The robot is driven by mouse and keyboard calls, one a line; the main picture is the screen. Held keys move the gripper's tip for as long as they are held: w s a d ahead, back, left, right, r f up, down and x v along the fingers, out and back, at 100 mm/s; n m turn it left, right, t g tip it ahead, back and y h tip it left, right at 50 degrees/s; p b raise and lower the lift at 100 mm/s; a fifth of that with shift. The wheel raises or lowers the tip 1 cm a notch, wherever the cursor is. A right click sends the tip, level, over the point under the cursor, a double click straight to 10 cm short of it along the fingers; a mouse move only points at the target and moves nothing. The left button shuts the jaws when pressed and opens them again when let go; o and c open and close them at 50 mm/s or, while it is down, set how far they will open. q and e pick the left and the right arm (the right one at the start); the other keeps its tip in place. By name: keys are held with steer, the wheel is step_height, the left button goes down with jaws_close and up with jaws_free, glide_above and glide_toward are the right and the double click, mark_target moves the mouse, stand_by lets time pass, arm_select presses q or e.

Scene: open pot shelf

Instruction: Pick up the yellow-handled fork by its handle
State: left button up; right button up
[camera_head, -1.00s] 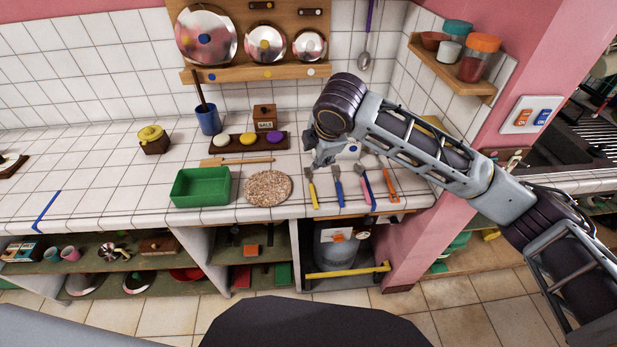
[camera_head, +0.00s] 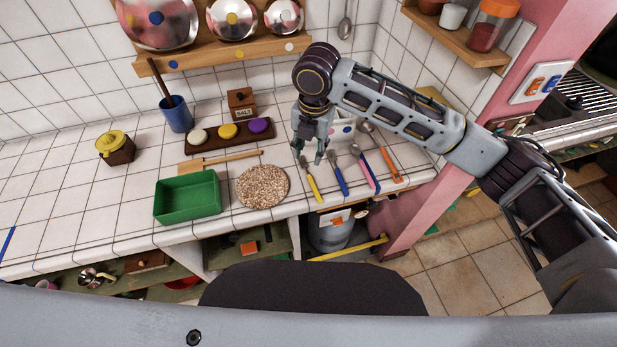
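The yellow-handled fork (camera_head: 313,188) lies on the white tiled counter, its handle toward the front edge and its metal head pointing back. My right gripper (camera_head: 309,157) hangs with its fingers pointing down by the fork's head end, behind the yellow handle. Its two fingers are apart and nothing shows between them. The handle is in plain view; the tips of the head are partly hard to make out by the fingers. I cannot tell how high the fingertips are above the counter. My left gripper is not in view.
Right of the fork lie a blue-handled utensil (camera_head: 339,181), a pink-and-blue-handled one (camera_head: 369,177) and an orange-handled one (camera_head: 387,165). Left are a round speckled mat (camera_head: 263,187) and a green tray (camera_head: 187,197). A wooden pan rack (camera_head: 225,60) is behind.

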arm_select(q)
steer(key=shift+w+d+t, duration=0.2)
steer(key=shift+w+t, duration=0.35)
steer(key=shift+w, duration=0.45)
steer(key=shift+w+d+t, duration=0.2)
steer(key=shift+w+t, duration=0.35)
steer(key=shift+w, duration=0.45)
arm_select(e)
steer(key=shift+s+d+n+g+h, duration=0.15)
steer(key=shift+s+d+n, duration=0.15)
steer(key=shift+n, duration=1.05)
steer(key=shift+s+d+n+g+h, duration=0.15)
steer(key=shift+s+n, duration=0.15)
steer(key=shift+n, duration=1.1)
steer(key=shift+s+d+n+g, duration=0.1)
steer(key=shift+s+d+n, duration=0.2)
steer(key=shift+n, duration=1.05)
steer(key=shift+a, duration=0.1)
steer(key=shift+f, duration=0.1)
glide_above(314, 189)
steer(key=shift+f, duration=4.25)
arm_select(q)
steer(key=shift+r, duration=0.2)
